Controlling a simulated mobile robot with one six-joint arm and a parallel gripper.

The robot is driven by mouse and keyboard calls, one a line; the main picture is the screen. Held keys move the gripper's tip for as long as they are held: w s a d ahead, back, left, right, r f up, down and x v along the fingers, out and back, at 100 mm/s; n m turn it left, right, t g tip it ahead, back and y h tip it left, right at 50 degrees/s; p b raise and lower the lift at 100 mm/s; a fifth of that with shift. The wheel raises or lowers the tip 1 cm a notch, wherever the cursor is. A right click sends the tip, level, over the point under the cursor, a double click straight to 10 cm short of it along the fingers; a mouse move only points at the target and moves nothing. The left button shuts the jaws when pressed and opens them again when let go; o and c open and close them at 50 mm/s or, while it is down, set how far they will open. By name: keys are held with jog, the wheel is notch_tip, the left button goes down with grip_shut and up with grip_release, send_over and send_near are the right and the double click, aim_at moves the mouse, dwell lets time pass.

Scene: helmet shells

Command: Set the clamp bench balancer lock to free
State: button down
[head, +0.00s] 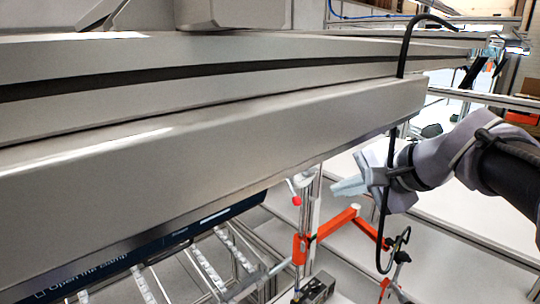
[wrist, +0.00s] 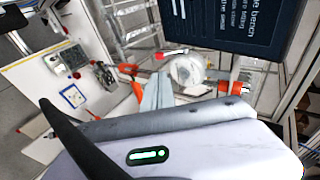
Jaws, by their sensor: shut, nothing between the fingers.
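A small lever with a red knob (head: 296,200) stands on the post of the orange clamp arm (head: 335,224) in the head view; it looks like the balancer lock. In the wrist view a red-tipped lever (wrist: 172,53) lies across a round whitish housing (wrist: 187,71), with orange parts (wrist: 236,87) to its right. My gripper (head: 340,187) is right of the post in the head view, its pale fingers pointing left, apart from the knob. In the wrist view my gripper (wrist: 157,93) is shut and empty, below the lever. I cannot read the lock's setting.
A large grey beam (head: 200,150) fills the upper left of the head view. A black cable (head: 390,150) hangs down past my gripper. A dark text panel (wrist: 240,25) is at the wrist view's upper right. A white board (wrist: 70,85) is at left.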

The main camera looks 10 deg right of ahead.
aim_at(300, 203)
jog(key=p+x, duration=0.2)
jog(key=x, duration=1.2)
jog(key=shift+w+d+f, duration=0.1)
jog(key=shift+w+f, duration=0.05)
jog(key=shift+f, duration=0.1)
jog(key=b, duration=0.3)
jog(key=shift+f, duration=0.4)
jog(key=f+t+y+b, duration=0.1)
jog(key=b, duration=0.8)
jog(key=w+a+f+t+y+b, duration=0.1)
jog(key=t+b, duration=0.1)
jog(key=b, duration=0.7)
jog(key=w+a+f+t+y+b, duration=0.1)
jog(key=t+b, duration=0.1)
jog(key=b, duration=0.7)
jog(key=shift+w+m, duration=0.25)
jog(key=shift+m, duration=0.15)
jog(key=shift+b, duration=0.35)
